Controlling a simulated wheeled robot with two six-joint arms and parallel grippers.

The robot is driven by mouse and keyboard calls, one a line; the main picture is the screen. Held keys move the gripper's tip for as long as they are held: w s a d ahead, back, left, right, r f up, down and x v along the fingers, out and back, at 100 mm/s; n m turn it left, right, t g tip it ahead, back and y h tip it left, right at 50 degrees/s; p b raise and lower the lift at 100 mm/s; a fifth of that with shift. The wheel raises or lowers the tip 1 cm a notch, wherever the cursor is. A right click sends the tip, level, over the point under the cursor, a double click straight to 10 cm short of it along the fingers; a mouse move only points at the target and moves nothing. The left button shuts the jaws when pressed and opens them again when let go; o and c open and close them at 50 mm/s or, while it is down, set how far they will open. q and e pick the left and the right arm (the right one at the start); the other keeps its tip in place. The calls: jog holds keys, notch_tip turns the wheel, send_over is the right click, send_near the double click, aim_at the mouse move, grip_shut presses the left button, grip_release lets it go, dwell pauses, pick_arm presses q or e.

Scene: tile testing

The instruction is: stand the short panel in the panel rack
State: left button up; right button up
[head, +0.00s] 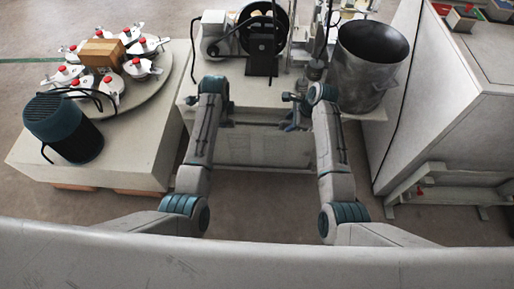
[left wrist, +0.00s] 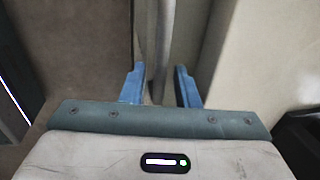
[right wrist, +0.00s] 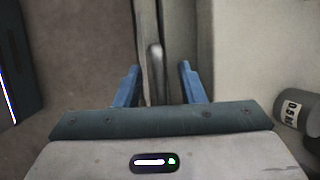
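I cannot make out the short panel or the panel rack in any view. My right gripper (head: 291,126) is in front of the middle bench in the head view. In the right wrist view its two blue fingers (right wrist: 157,88) are apart, with a narrow grey rail-like part seen beyond the gap. My left gripper's fingers (left wrist: 158,88) are also apart in the left wrist view, with a similar upright grey part behind the gap. Nothing is seen gripped by either. In the head view the left gripper is mostly hidden by its own wrist.
A middle bench (head: 262,152) carries a machine with a black wheel (head: 264,36). A large metal pot (head: 366,68) stands right of it. A turntable (head: 148,88) with red-topped clamps, a cardboard box (head: 101,53) and a blue-grey motor (head: 62,127) are left. A grey cabinet (head: 440,105) bounds the right.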

pick_arm(q)
jog(key=shift+w+f, duration=0.1)
jog(key=shift+f, duration=0.2)
pick_arm(e)
jog(key=shift+a+f, duration=0.15)
jog(key=shift+f, duration=0.1)
pick_arm(q)
jog(key=shift+c, duration=0.5)
pick_arm(e)
jog(key=shift+c, duration=0.5)
pick_arm(q)
grip_shut()
pick_arm(e)
grip_shut()
pick_arm(q)
jog(key=shift+r, duration=0.15)
